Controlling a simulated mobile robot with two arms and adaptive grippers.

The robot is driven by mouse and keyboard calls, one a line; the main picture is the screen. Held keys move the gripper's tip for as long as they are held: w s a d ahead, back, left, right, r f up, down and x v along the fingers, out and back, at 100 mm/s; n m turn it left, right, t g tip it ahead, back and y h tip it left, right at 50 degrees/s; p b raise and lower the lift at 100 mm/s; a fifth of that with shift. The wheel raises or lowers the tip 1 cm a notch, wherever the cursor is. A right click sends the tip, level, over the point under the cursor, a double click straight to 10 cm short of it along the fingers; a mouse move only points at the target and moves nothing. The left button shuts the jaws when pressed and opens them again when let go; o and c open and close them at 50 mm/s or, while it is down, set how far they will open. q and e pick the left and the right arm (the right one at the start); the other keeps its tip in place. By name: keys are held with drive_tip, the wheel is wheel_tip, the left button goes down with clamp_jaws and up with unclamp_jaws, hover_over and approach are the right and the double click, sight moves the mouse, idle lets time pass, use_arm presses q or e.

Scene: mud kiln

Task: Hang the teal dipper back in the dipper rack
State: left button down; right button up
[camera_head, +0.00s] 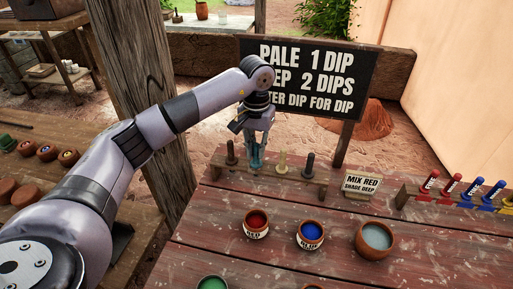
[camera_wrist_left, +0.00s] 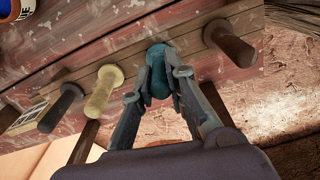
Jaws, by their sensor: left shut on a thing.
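The teal dipper (camera_wrist_left: 158,80) is between the fingers of my left gripper (camera_wrist_left: 160,84), which is shut on it. In the head view the dipper (camera_head: 256,158) shows below the left gripper (camera_head: 258,140), at the dipper rack. The dipper rack (camera_head: 305,178) is a low wooden bar at the back of the table, also in the wrist view (camera_wrist_left: 135,55). The dipper is in line with the other handles in the rack; its lower end is hidden, so I cannot tell whether it is fully seated. My right gripper is not in view.
A brown dipper (camera_head: 231,152) stands left of the teal one; a cream dipper (camera_head: 282,162) and a dark dipper (camera_head: 308,165) stand right. A sign (camera_head: 310,75) rises behind. Pots of red (camera_head: 256,220) and blue (camera_head: 311,232) and a grey-filled bowl (camera_head: 375,238) stand in front.

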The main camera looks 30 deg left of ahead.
use_arm(q)
drive_tip(key=shift+f, duration=0.1)
drive_tip(key=c, duration=1.5)
unclamp_jaws()
drive_tip(key=shift+o, duration=0.3)
drive_tip(key=o, duration=0.4)
drive_tip(key=shift+r+p, duration=2.2)
drive_tip(key=shift+r, duration=1.55)
